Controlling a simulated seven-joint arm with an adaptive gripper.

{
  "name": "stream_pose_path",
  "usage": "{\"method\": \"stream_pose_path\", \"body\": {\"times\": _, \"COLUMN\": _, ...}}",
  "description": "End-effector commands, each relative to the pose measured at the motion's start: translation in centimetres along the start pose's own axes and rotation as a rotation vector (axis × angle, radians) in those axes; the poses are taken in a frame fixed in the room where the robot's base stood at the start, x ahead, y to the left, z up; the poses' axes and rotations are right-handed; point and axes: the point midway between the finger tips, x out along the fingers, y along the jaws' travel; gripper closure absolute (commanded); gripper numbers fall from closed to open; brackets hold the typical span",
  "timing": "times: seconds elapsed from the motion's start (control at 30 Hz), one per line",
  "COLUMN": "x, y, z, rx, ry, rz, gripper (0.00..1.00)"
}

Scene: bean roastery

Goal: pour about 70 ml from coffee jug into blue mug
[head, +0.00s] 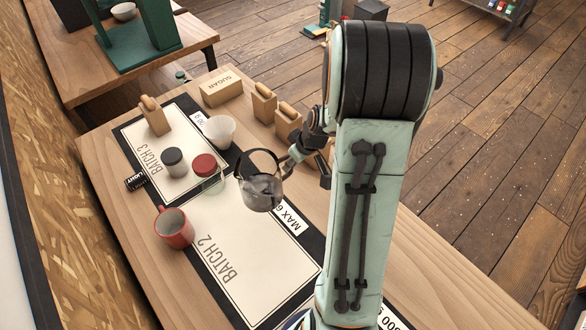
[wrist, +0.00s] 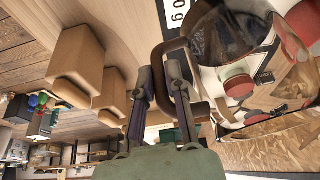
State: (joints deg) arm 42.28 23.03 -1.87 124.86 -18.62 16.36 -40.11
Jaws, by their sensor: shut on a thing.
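The coffee jug (head: 262,192) is clear glass with a dark band and handle, near the middle of the head view. My gripper (head: 290,162) is at its right side. In the wrist view my gripper (wrist: 170,65) is shut on the brown handle (wrist: 202,82) of the jug, whose glass body (wrist: 232,38) fills the upper right. The jug appears held above the mat; its exact tilt and coffee level are unclear. I see no blue mug in either view. A red mug (head: 174,230) stands left of the jug, and a white cup (head: 219,131) stands behind it.
A red-lidded jar (head: 205,168) and a grey-lidded jar (head: 175,162) stand close left of the jug. A black LIGHT block (head: 136,182) lies left. The BATCH 2 mat (head: 262,272) is clear in front.

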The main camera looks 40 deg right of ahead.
Motion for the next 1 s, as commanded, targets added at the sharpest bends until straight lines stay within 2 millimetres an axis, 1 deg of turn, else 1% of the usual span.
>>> {"method": "stream_pose_path", "body": {"times": 0.37, "x": -2.0, "y": 0.0, "z": -0.9, "rx": -0.001, "ry": 0.003, "rz": 0.002, "gripper": 1.0}}
{"method": "stream_pose_path", "body": {"times": 0.5, "x": -4.0, "y": 0.0, "z": -1.7, "rx": -0.001, "ry": 0.005, "rz": 0.003, "gripper": 1.0}}
{"method": "stream_pose_path", "body": {"times": 0.7, "x": -6.0, "y": -0.1, "z": -2.5, "rx": 0.0, "ry": 0.004, "rz": 0.003, "gripper": 1.0}}
{"method": "stream_pose_path", "body": {"times": 0.87, "x": -6.2, "y": 1.3, "z": -1.9, "rx": -0.029, "ry": 0.0, "rz": -0.014, "gripper": 1.0}}
{"method": "stream_pose_path", "body": {"times": 1.0, "x": -6.5, "y": 2.7, "z": -1.1, "rx": -0.069, "ry": -0.001, "rz": -0.031, "gripper": 1.0}}
